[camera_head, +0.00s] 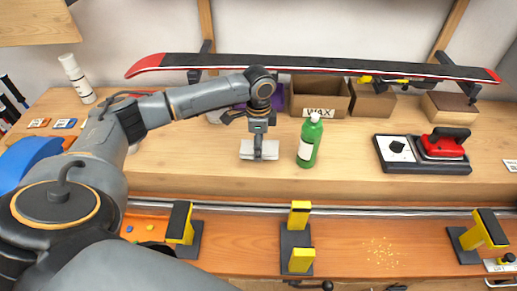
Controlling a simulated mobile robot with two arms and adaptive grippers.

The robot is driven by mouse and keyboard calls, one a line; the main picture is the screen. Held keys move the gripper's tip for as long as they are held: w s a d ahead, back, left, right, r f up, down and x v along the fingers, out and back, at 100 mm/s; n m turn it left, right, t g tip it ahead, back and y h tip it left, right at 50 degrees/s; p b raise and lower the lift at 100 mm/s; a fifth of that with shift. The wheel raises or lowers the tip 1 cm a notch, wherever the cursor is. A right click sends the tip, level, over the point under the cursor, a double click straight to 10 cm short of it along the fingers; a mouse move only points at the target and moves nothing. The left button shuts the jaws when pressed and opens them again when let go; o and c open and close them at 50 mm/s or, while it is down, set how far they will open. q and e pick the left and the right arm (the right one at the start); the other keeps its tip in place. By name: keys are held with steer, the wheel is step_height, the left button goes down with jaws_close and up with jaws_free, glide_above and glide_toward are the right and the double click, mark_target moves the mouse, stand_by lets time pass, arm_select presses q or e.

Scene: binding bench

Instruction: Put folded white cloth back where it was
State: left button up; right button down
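The folded white cloth (245,150) is a small flat white rectangle at the wooden bench's middle, left of a green bottle (308,143). My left arm reaches in from the left, and its gripper (258,152) points down at the cloth. The fingers cover the middle of the cloth and show as one narrow dark shape. I cannot tell whether they are closed on it, or whether the cloth rests on the bench or is just above it. My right gripper is not in view.
A ski (330,64) spans the back above a box marked WAX (319,97). A red iron (443,144) sits on a dark tray at the right. Yellow-and-black clamps (299,215) stand along the front. Bare bench lies left of the cloth.

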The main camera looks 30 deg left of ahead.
arm_select(q)
step_height(320, 180, down, 2)
steer(key=shift+s+f+p, duration=0.1)
steer(key=shift+p, duration=0.3)
steer(key=shift+f, duration=0.2)
steer(key=o, duration=1)
steer(key=shift+f, duration=0.15)
steer(key=shift+r, duration=0.55)
step_height(320, 180, up, 11)
steer(key=b, duration=0.3)
steer(key=shift+r, duration=0.15)
